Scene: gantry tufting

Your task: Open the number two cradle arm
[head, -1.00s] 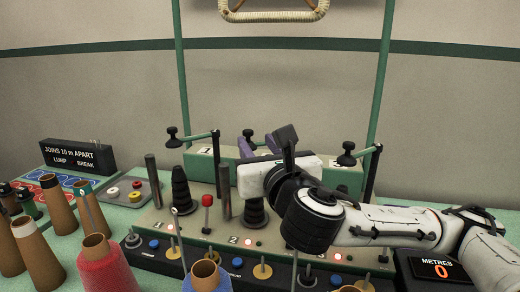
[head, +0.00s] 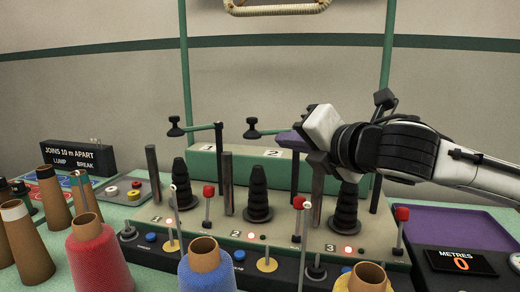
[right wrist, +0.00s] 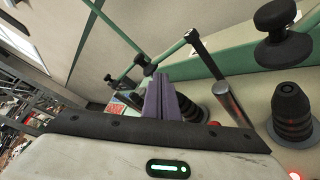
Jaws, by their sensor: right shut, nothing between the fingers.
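The number two cradle arm (head: 270,131) is a thin green bar reaching left from a dark post, with a black knob (head: 251,127) at its end. The knob hangs above and apart from the middle black stepped cone (head: 257,200). My right gripper (head: 287,138) is shut and empty, its purple fingers close to the post end of that arm. I cannot tell whether they touch it. The shut fingers (right wrist: 165,102) also show in the right wrist view, among posts and arms. My left gripper is not in view.
The number one arm (head: 200,129) reaches left over its cone (head: 181,185). My right arm hides much of the third station, whose cone (head: 344,210) shows below. Red-topped levers (head: 402,215) and yarn cones (head: 98,258) stand in front. A purple tray (head: 465,225) lies right.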

